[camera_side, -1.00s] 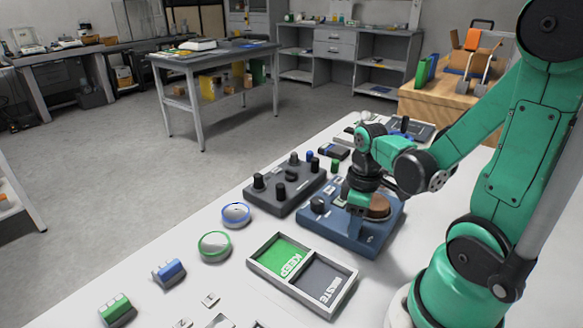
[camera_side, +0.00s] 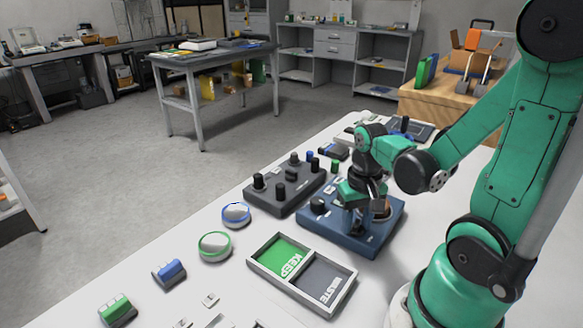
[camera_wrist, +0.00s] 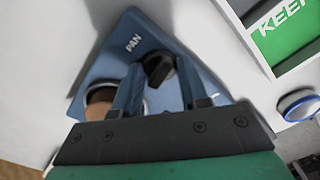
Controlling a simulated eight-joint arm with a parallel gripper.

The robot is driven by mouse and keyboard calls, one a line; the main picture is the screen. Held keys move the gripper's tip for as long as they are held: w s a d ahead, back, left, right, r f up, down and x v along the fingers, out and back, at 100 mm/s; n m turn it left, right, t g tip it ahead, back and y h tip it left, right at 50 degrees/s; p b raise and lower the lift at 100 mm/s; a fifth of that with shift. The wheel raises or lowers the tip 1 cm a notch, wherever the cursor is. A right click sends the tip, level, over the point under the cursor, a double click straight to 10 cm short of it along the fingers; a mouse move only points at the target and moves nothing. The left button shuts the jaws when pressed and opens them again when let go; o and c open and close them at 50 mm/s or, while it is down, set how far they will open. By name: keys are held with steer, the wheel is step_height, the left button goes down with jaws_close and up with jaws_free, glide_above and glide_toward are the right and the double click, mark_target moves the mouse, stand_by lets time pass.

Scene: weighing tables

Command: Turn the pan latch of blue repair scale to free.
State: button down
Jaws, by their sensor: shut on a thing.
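The blue repair scale (camera_side: 381,237) stands on the white table below my gripper. In the wrist view its blue top (camera_wrist: 118,50) carries the label PAN beside a black knob, the pan latch (camera_wrist: 158,66). My gripper (camera_side: 358,226) points down over the front of the scale. In the wrist view my gripper (camera_wrist: 160,78) has one finger on each side of the latch knob and is shut on it. The round brown pan (camera_wrist: 99,103) lies just left of the left finger and is partly hidden. The latch is hidden behind my gripper in the side view.
A tray with a green KEEP half and a grey WASTE half (camera_side: 284,290) stands in front of the scale. A dark box with several black knobs (camera_side: 285,196) is close to its left. A blue-rimmed dish (camera_side: 236,214) and green-rimmed dish (camera_side: 214,246) lie further left.

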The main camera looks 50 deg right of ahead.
mark_target(356, 222)
steer(key=shift+m, duration=1.2)
steer(key=shift+c, duration=2.3)
jaws_free()
steer(key=shift+r, duration=0.1)
steer(key=shift+r, duration=2.7)
